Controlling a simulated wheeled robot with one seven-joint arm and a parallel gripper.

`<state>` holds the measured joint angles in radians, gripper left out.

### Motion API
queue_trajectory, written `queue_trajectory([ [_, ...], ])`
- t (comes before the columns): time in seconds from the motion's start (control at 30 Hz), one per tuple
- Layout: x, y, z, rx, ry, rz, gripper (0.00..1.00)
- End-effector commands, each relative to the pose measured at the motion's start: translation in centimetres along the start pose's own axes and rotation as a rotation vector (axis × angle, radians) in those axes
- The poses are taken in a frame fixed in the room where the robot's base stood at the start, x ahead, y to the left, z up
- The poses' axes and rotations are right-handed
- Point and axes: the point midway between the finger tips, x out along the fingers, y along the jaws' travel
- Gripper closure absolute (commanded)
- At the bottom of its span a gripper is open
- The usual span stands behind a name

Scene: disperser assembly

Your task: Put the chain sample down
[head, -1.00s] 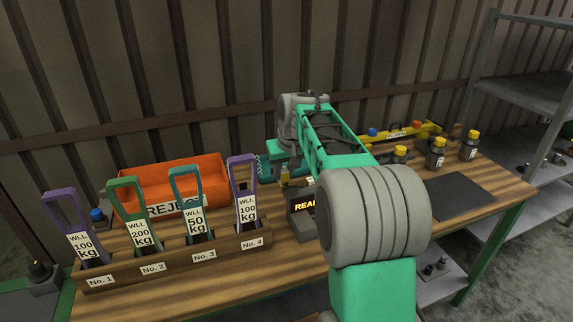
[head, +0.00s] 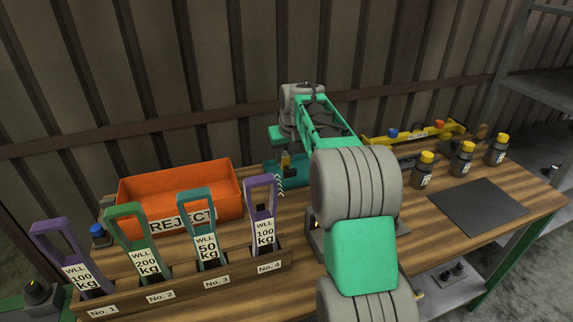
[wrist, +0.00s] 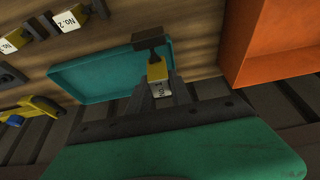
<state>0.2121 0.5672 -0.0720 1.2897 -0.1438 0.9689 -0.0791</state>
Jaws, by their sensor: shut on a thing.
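My gripper (wrist: 160,92) is shut on the chain sample (wrist: 157,72), which shows in the wrist view as a small yellow piece with a white tag and a dark end. It is over or beside the right end of a teal tray (wrist: 95,82); I cannot tell whether it touches the tray or the bench. In the head view, a small yellow part of the sample (head: 285,159) shows at the teal tray (head: 272,177). My arm hides much of the tray.
An orange REJECT bin (head: 180,195) stands close to the tray. A wooden rack (head: 190,293) holds several tagged slings in front. Several yellow-capped bottles (head: 462,160), a yellow bar tool (head: 415,134) and a dark mat (head: 478,207) lie to the right.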

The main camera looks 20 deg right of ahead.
Motion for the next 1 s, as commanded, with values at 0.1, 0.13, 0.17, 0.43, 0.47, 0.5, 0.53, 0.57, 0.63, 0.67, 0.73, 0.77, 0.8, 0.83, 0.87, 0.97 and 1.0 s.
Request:
queue_trajectory([
  [0.1, 2.0, 0.2, -2.5, 0.000, 0.000, 0.000, 1.00],
  [0.13, 2.6, 0.3, -3.0, 0.000, 0.000, 0.000, 1.00],
  [0.17, 3.8, 0.3, -3.1, 0.001, -0.002, 0.000, 1.00],
  [0.43, 8.9, 0.8, -4.7, 0.003, 0.003, 0.002, 1.00],
  [0.47, 9.2, 0.8, -4.7, 0.004, 0.003, 0.002, 1.00],
  [0.5, 9.5, 0.8, -4.8, 0.004, 0.003, 0.002, 1.00],
  [0.53, 9.8, 0.8, -4.9, 0.004, 0.002, 0.002, 1.00],
  [0.57, 10.2, 0.8, -4.8, 0.004, 0.001, 0.002, 1.00],
  [0.63, 11.3, 0.8, -4.2, 0.005, -0.001, 0.002, 1.00],
  [0.67, 11.8, 0.8, -4.0, 0.006, -0.002, 0.002, 1.00],
  [0.73, 12.4, 0.9, -3.8, 0.006, 0.003, 0.003, 1.00],
  [0.77, 12.6, 0.9, -3.8, 0.006, 0.004, 0.003, 1.00],
  [0.8, 12.6, 0.9, -3.8, 0.005, 0.005, 0.003, 1.00],
  [0.83, 12.6, 0.9, -3.8, 0.005, 0.005, 0.003, 1.00],
  [0.87, 12.6, 0.9, -3.8, 0.005, 0.004, 0.003, 1.00],
  [0.97, 12.7, 0.9, -3.7, 0.005, 0.003, 0.003, 1.00],
  [1.0, 12.9, 0.9, -3.6, 0.005, 0.003, 0.003, 1.00],
])
